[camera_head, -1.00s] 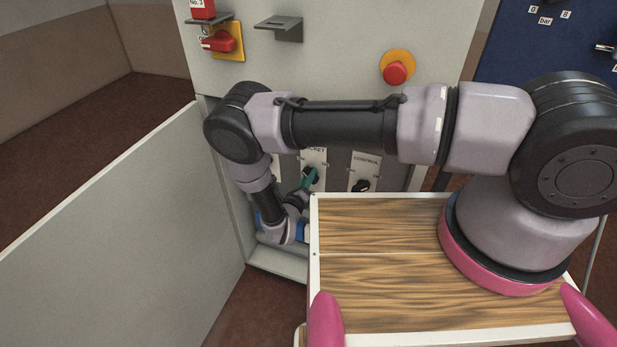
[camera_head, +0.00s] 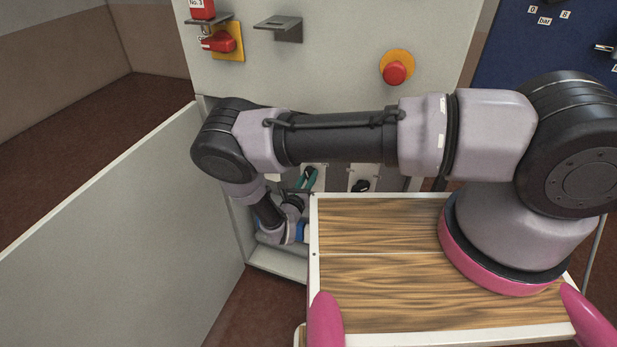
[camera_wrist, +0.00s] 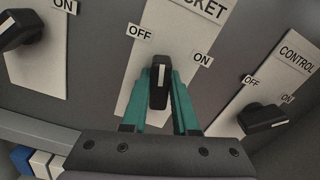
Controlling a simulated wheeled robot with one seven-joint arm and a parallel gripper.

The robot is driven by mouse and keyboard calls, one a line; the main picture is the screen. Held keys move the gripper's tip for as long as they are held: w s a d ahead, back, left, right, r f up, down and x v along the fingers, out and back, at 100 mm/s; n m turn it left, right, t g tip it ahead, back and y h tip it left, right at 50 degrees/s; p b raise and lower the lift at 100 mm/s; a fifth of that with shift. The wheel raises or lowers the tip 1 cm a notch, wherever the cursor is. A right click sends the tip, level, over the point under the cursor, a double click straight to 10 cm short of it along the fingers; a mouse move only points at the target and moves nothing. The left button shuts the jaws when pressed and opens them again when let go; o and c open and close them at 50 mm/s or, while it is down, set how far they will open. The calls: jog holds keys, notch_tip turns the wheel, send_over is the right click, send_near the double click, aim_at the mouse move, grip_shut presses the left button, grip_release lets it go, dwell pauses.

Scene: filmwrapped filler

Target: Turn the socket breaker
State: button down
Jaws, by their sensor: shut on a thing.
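The socket breaker (camera_wrist: 159,84) is a black rotary knob on a white plate marked SOCKET, with OFF at its upper left and ON at its right in the wrist view. Its white line points up, between the two labels. My gripper (camera_wrist: 160,90) has teal fingers on either side of the knob and is shut on it. In the head view my gripper (camera_head: 307,180) shows as a small teal patch at the cabinet front, and my arm hides most of the SOCKET plate.
The CONTROL knob (camera_wrist: 262,118) is close on the right, and another black knob (camera_wrist: 20,30) is at the left. An open cabinet door (camera_head: 110,220) stands left of my arm. A red emergency button (camera_head: 395,73) and a red switch (camera_head: 219,41) are above.

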jog(key=m, duration=1.2)
jog(key=shift+s+d+f, duration=0.1)
jog(key=shift+d, duration=0.05)
jog(key=shift+m, duration=0.3)
jog(key=c, duration=0.7)
grip_release()
jog(key=v, duration=1)
jog(key=shift+s, duration=0.4)
